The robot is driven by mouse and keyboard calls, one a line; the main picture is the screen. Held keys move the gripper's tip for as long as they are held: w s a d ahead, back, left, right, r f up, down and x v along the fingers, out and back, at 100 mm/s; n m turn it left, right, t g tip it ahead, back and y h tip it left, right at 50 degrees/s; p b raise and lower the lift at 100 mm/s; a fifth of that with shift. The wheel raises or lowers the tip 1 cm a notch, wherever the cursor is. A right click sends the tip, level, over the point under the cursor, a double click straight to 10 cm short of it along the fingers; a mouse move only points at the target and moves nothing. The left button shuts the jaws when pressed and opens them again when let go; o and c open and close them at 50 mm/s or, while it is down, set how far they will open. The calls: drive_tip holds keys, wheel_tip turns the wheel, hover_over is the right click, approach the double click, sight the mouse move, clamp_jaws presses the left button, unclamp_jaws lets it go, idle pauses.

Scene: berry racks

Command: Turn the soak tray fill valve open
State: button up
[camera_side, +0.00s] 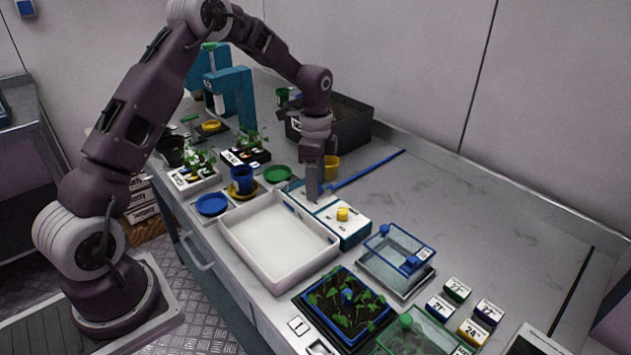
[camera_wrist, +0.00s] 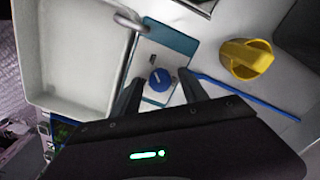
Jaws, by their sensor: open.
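The soak tray (camera_side: 238,243) is a shallow white tray at the bench's front edge. It also shows at the left of the wrist view (camera_wrist: 70,104). Beside it, a white and teal valve panel (camera_wrist: 176,52) carries a round blue knob (camera_wrist: 161,79) with a light pointer mark. A grey metal spout (camera_wrist: 128,42) reaches from the panel to the tray rim. My gripper (camera_wrist: 160,88) is open and empty, with one finger on each side of the blue knob. Contact cannot be told. In the side view my gripper (camera_side: 314,196) points down and hides this knob.
A box with a yellow knob (camera_side: 342,214) stands just right of my gripper. A yellow scoop-like cup (camera_wrist: 247,60) and a blue rod (camera_wrist: 245,97) lie close by. A lidded clear box (camera_side: 396,262) and seedling tray (camera_side: 346,306) stand nearer the camera. The right rear bench is clear.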

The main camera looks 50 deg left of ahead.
clamp_jaws()
drive_tip(key=shift+n, duration=0.4)
drive_tip(key=n, duration=1.3)
drive_tip(key=shift+n, duration=2.2)
